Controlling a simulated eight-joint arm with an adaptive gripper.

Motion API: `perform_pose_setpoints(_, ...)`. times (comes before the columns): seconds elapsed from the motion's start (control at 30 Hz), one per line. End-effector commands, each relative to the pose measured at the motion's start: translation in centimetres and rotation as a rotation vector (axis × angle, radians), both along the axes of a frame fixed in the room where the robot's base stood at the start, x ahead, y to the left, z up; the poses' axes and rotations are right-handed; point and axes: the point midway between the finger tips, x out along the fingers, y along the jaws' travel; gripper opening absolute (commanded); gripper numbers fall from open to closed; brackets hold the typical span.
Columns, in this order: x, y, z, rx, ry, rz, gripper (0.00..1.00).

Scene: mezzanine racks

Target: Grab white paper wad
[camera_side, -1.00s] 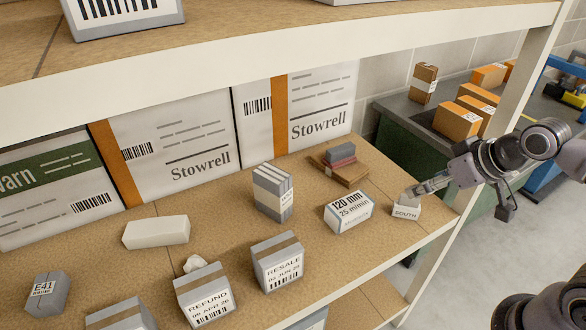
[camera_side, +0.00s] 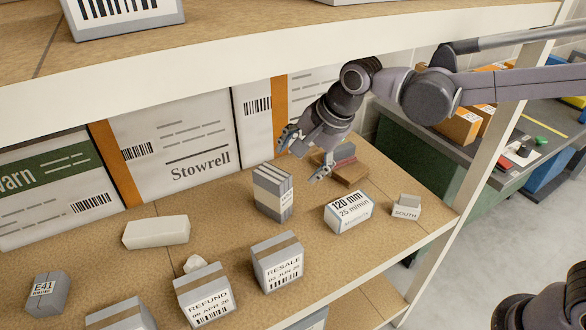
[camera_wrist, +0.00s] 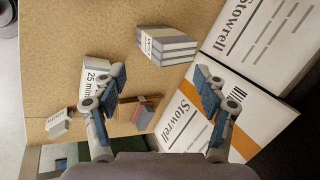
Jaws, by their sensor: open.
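The white paper wad (camera_side: 194,264) is a small crumpled lump on the shelf in the side view. It sits just behind the grey REFUND box (camera_side: 205,295), which hides its lower part. I do not make it out in the wrist view. My gripper (camera_side: 305,159) is open and empty above the back of the shelf, well to the right of the wad and higher. In the wrist view my gripper (camera_wrist: 160,88) shows its two fingers spread wide.
Below my gripper stand a bundled grey stack (camera_side: 272,193), a 120 mm box (camera_side: 348,212) and a brown and red pile (camera_side: 345,168). A RESALE box (camera_side: 277,262) and white block (camera_side: 156,232) flank the wad. The upper shelf edge (camera_side: 250,65) hangs overhead; Stowrell cartons (camera_side: 172,150) line the back.

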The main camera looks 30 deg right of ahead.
Motion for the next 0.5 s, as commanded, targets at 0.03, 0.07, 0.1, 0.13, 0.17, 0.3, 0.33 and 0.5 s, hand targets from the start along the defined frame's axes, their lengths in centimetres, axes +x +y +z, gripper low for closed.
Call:
perform_pose_setpoints(0.03,0.8,1.9,-0.6,0.032,0.024,-0.047,0.72)
perform_pose_setpoints(0.07,1.2,2.8,-1.0,0.048,0.037,-0.077,0.72)
perform_pose_setpoints(0.1,1.6,4.0,-1.4,0.069,0.056,-0.115,0.72)
perform_pose_setpoints(0.13,1.9,4.9,-1.7,0.083,0.069,-0.139,0.72)
perform_pose_setpoints(0.17,2.2,5.7,-2.1,0.096,0.081,-0.164,0.72)
perform_pose_setpoints(0.3,3.3,9.7,-3.6,0.136,0.139,-0.255,0.72)
perform_pose_setpoints(0.33,3.5,10.6,-4.0,0.142,0.152,-0.272,0.72)
perform_pose_setpoints(0.5,4.3,15.6,-6.1,0.158,0.226,-0.363,0.72)
